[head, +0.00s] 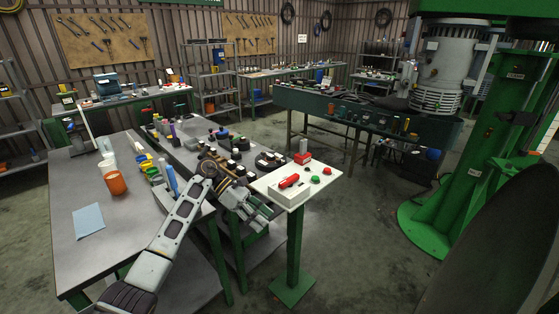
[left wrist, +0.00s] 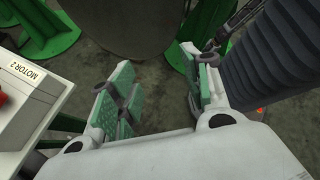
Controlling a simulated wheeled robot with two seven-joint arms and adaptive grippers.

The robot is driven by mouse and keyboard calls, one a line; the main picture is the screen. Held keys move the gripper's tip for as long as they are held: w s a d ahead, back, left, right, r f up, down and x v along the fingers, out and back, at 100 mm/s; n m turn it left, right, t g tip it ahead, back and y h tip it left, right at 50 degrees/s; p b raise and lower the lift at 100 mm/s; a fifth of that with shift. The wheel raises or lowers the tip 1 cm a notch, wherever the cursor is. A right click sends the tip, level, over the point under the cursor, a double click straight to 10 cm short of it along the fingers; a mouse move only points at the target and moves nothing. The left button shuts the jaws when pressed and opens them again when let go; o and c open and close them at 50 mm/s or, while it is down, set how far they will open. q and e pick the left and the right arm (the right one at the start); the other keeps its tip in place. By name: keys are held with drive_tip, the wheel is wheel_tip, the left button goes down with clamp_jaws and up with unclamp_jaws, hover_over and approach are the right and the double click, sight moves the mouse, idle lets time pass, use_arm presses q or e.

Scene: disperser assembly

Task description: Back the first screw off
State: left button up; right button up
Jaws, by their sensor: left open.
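My left gripper (head: 256,214) is open and empty, in the air just below and left of the control panel in the head view. In the left wrist view the two green-padded fingers (left wrist: 160,88) stand wide apart with only floor between them. I cannot make out a screw in either view. The green disperser stand (head: 455,160) with its grey motor (head: 448,62) is at the right in the head view, well away from my left gripper. My right gripper is not in view.
The control panel (head: 312,178) on a green post is close beside my left gripper; its "MOTOR 2" label (left wrist: 24,70) shows in the left wrist view. A workbench (head: 75,185) with an orange cup (head: 116,183) lies left. A large dark round surface (head: 500,250) fills the lower right.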

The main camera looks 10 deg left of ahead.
use_arm(q)
drive_tip(key=d+r+m+t+y+b, duration=0.1)
drive_tip(key=d+r+m+y+b, duration=0.2)
drive_tip(key=d+m+y+b, duration=0.3)
drive_tip(key=d+y+b, duration=0.1)
drive_tip(key=y, duration=0.2)
drive_tip(key=shift+s+r+b, duration=0.2)
drive_tip(key=shift+s+b, duration=0.1)
drive_tip(key=shift+b, duration=0.1)
drive_tip(key=shift+d, duration=0.1)
drive_tip(key=shift+w+f+t+y+b, duration=0.15)
drive_tip(key=shift+w+t+y+b, duration=0.05)
drive_tip(key=shift+t+y+b, duration=0.1)
